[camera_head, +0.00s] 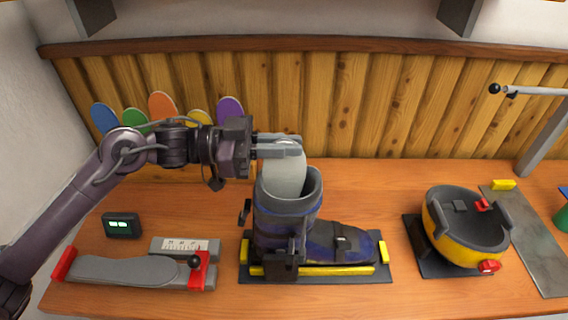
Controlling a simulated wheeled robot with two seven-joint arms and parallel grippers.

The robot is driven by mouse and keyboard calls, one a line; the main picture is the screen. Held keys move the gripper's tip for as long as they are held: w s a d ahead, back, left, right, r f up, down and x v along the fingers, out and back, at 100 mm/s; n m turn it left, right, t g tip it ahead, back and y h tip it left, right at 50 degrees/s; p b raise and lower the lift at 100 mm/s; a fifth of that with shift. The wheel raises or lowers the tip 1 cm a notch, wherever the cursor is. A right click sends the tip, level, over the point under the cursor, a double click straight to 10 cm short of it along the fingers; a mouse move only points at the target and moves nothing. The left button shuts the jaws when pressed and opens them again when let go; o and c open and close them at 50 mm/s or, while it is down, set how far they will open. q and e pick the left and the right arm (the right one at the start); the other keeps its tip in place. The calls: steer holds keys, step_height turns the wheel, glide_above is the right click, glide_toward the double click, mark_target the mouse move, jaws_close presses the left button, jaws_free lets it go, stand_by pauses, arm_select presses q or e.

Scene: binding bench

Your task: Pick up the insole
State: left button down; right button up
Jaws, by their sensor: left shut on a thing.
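My left gripper (290,146) reaches in from the left and is shut on the top of a pale grey, rounded flat piece (284,174) that looks like the insole. The piece stands upright in the open top of a blue and dark grey boot (285,228). Its lower part is hidden inside the shaft. The boot stands on a dark base (258,277) with yellow stops. My right gripper is not in view.
A grey foot-shaped plate (125,270) with red ends lies front left, by a small display (122,225). Several coloured sole shapes (162,105) stand at the back left. A yellow and grey binding (463,235) and a lever arm (540,92) are at the right.

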arm_select(q)
step_height(320, 180, up, 15)
steer(key=b, duration=0.3)
steer(key=shift+r, duration=0.2)
step_height(320, 180, up, 9)
steer(key=p, duration=0.7)
steer(key=shift+f+p, duration=0.2)
steer(key=shift+p, duration=0.2)
steer(key=shift+f, duration=0.1)
